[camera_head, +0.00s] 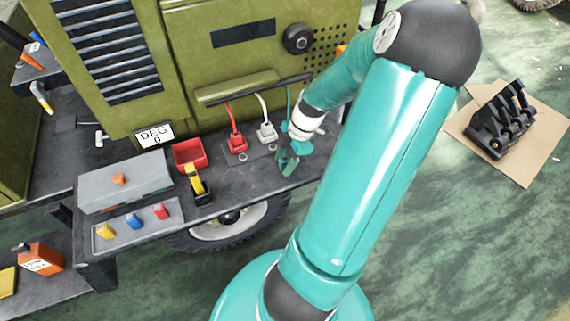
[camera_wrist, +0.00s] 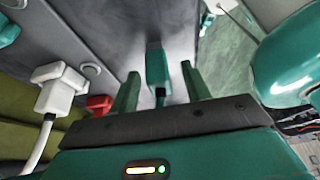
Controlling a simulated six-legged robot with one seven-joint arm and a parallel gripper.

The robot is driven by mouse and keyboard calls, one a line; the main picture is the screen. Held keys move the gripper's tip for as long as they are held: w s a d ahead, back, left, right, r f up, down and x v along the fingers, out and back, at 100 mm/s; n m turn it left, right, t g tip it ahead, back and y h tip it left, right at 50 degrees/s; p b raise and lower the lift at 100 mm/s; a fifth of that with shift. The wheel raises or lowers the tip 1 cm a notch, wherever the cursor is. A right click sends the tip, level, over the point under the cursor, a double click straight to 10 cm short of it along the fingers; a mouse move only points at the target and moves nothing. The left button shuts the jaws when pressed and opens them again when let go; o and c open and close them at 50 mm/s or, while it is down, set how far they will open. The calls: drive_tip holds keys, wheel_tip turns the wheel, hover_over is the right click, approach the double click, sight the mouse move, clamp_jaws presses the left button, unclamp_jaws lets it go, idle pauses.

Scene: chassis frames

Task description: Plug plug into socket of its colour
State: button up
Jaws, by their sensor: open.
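My gripper (camera_head: 287,163) is low over the dark shelf in the head view, below the green machine's front. In the wrist view its two green fingers (camera_wrist: 160,72) are apart, with a green plug-like piece (camera_wrist: 157,62) showing between them; I cannot tell whether they touch it. A red plug (camera_head: 237,142) on a red cord and a white plug (camera_head: 266,131) on a white cord stand left of my gripper. The white plug (camera_wrist: 58,84) and the red one (camera_wrist: 98,102) also show at left in the wrist view. A green cord (camera_head: 289,96) hangs behind my arm. Sockets are not clearly visible.
A red bin (camera_head: 190,153), a yellow-and-black item (camera_head: 196,184) and a grey box (camera_head: 125,181) stand left on the shelf. Yellow, blue and red blocks lie in front of the box. A handle bar (camera_head: 254,89) juts above the plugs. The shelf's front edge is close.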

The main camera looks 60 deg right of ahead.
clamp_jaws()
idle(0.3)
